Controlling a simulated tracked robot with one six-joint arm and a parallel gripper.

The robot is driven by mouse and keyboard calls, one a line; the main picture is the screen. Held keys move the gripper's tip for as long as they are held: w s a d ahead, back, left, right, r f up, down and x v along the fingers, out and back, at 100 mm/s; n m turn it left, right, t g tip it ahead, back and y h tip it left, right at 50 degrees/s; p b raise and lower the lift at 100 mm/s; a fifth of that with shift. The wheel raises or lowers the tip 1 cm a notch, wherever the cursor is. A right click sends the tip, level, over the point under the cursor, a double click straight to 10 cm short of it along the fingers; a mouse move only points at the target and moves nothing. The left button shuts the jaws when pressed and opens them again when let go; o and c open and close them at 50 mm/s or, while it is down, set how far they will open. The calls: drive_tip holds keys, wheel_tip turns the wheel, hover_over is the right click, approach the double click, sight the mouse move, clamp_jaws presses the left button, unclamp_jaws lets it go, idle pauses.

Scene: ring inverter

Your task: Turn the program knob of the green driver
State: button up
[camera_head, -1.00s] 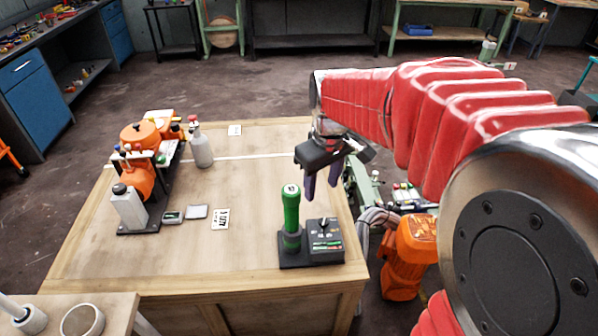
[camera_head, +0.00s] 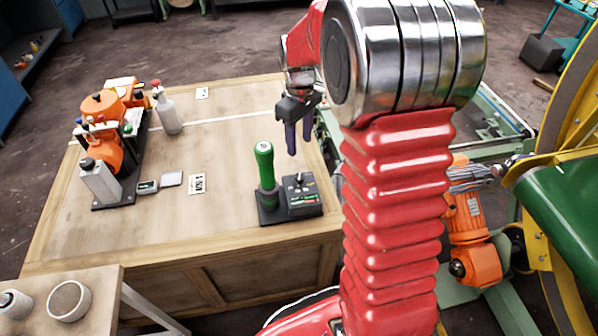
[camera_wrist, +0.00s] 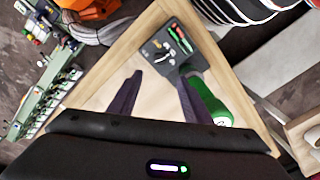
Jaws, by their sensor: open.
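The green driver (camera_head: 265,166) stands upright in a dark base at the right front of the wooden table. Beside it on that base is a dark control box (camera_head: 301,191) with a small knob (camera_head: 299,179) on top. The wrist view shows the box (camera_wrist: 172,50) beyond the fingertips and the green driver (camera_wrist: 209,103) at the right finger, partly hidden by it. My gripper (camera_head: 299,150) is open and empty, pointing down above and behind the box in the head view. I cannot tell how the knob is turned.
On the wooden table (camera_head: 150,235), an orange device (camera_head: 103,150), a grey-white bottle (camera_head: 169,113), small grey pads and a white card (camera_head: 197,184) lie to the left. Green framework and an orange machine (camera_head: 470,240) stand to the right.

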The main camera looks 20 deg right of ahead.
sight(300, 176)
wheel_tip(300, 176, down, 14)
drive_tip(key=shift+r, duration=0.1)
idle(0.7)
drive_tip(key=shift+c, duration=0.5)
drive_tip(key=c, duration=0.9)
